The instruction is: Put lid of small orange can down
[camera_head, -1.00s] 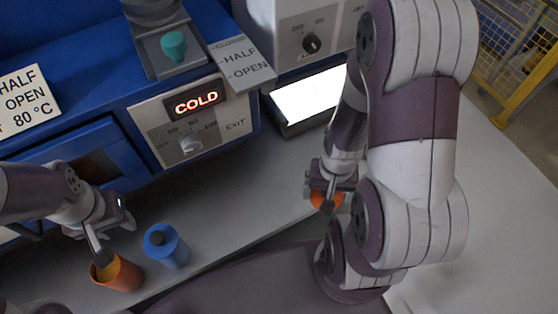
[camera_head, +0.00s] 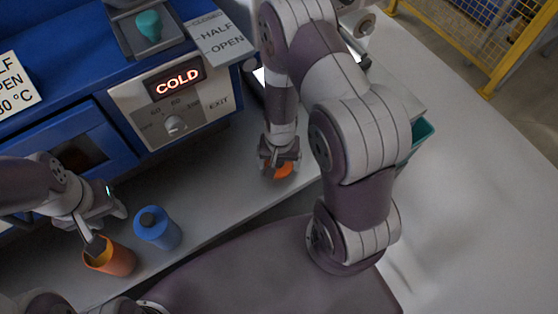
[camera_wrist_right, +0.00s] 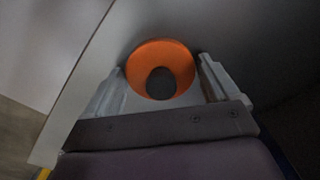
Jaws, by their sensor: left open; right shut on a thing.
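The small orange can (camera_head: 122,262) stands without its lid at the counter's front edge, lower left in the head view. My left gripper (camera_head: 105,228) is open at the can, with one finger at its mouth. The orange lid (camera_head: 283,172) is at my right gripper (camera_head: 277,158), low over the counter; I cannot tell whether it touches the surface. In the right wrist view, the lid (camera_wrist_right: 150,55) with its dark round knob (camera_wrist_right: 160,84) lies between the fingers of the right gripper (camera_wrist_right: 160,82), which is shut on it.
A blue can (camera_head: 160,233) with a dark-knobbed lid stands right of the orange can. The blue machine (camera_head: 70,125) with a COLD display (camera_head: 178,80) stands behind. A teal container (camera_head: 422,135) shows partly behind my right arm. The grey counter (camera_head: 220,185) is clear between the blue can and lid.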

